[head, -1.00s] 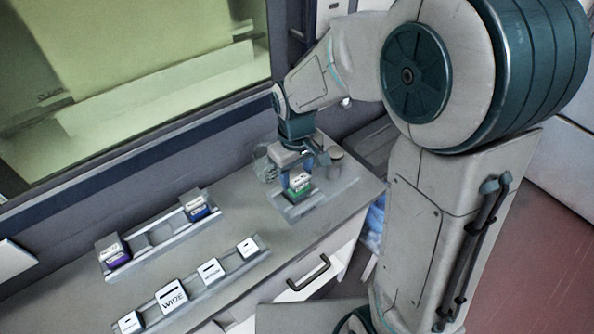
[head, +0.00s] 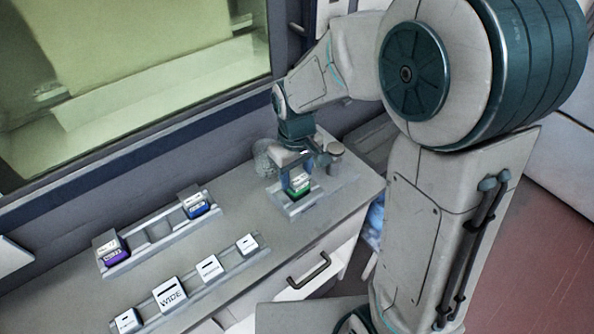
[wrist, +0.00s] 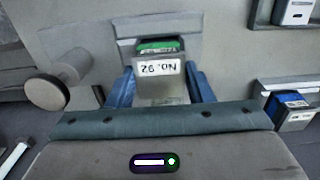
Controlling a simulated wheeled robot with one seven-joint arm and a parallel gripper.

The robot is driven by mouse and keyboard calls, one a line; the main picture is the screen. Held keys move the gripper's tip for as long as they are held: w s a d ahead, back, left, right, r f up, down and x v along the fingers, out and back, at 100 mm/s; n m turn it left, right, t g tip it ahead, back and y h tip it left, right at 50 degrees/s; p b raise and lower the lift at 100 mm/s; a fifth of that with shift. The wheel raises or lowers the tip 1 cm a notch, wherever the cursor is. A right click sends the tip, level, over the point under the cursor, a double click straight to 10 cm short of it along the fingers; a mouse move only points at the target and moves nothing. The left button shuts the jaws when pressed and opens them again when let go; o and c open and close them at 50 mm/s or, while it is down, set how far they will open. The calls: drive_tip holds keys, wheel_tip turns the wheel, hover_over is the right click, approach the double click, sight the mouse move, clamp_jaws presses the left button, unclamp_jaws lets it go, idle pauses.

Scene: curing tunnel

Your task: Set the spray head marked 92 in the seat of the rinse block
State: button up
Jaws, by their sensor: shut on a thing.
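The spray head marked 92 (head: 299,184) has a green band and a white label; in the wrist view its label (wrist: 157,67) reads "NO. 92" upside down. My gripper (wrist: 160,78) is shut on it, with one blue finger on each side. It is upright at the grey rinse block (head: 289,207), near the counter's right end. The block also shows behind the head in the wrist view (wrist: 126,27). The head looks low at the block, but its underside and the seat are hidden, so I cannot tell whether it is fully down.
A rail (head: 150,242) at the left holds a purple head (head: 112,250) and a blue head (head: 195,206). In front, another rail carries several white label blocks, one reading WIDE (head: 170,296). A round knob (head: 335,150) and a clear mesh-like object (head: 266,158) stand close to my gripper.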

drive_tip(key=shift+f, duration=0.15)
drive_tip(key=o, duration=1.1)
drive_tip(key=shift+o, duration=0.2)
wheel_tip(320, 180, up, 14)
drive_tip(key=s+d+f+m+t, duration=0.3)
drive_tip(key=s+d+m, duration=0.3)
drive_tip(key=s+d, duration=0.6)
drive_tip(key=shift+s+f+m+b, duration=0.35)
drive_tip(key=shift+f+m+b, duration=0.1)
drive_tip(key=shift+f, duration=0.25)
